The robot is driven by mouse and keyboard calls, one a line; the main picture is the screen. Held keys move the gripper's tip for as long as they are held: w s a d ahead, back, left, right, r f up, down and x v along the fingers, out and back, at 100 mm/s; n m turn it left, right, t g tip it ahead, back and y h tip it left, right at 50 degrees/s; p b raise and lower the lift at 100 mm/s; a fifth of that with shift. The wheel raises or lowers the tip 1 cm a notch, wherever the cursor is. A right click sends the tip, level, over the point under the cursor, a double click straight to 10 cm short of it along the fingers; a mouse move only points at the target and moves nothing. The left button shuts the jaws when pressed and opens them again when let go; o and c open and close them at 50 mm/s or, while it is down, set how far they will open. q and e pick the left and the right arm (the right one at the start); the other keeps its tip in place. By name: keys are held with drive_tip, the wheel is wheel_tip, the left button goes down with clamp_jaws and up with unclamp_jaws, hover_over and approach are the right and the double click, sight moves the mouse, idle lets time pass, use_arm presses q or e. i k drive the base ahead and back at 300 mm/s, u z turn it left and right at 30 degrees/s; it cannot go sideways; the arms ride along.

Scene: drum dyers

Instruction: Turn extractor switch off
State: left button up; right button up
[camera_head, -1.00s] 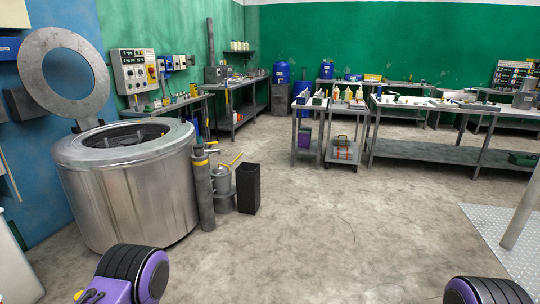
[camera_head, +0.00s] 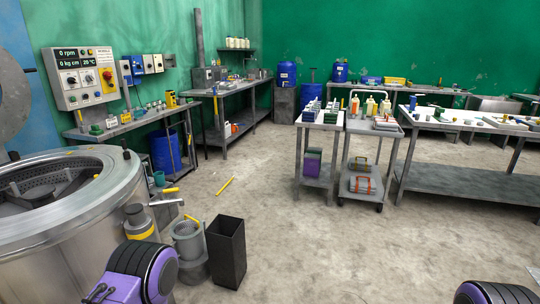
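A steel drum machine (camera_head: 95,222), perhaps the extractor, stands at the lower left. Its top is open and its round lid (camera_head: 12,95) is raised, partly cut off by the left edge. A grey control panel (camera_head: 88,65) hangs on the wall behind it. The switch's position is too small to tell. I cannot tell which control is the extractor switch. Only purple and black parts of my arms show at the bottom; neither gripper is in view.
Smaller switch boxes (camera_head: 136,68) hang right of the panel above a workbench (camera_head: 122,127). A grey cylinder, a metal can (camera_head: 187,240) and a black bin (camera_head: 226,252) stand beside the drum. A trolley (camera_head: 366,160) stands further right.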

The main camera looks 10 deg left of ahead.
sight(108, 76)
drive_tip(key=i, duration=5.05)
drive_tip(key=u, duration=2.5)
drive_tip(key=i, duration=1.85)
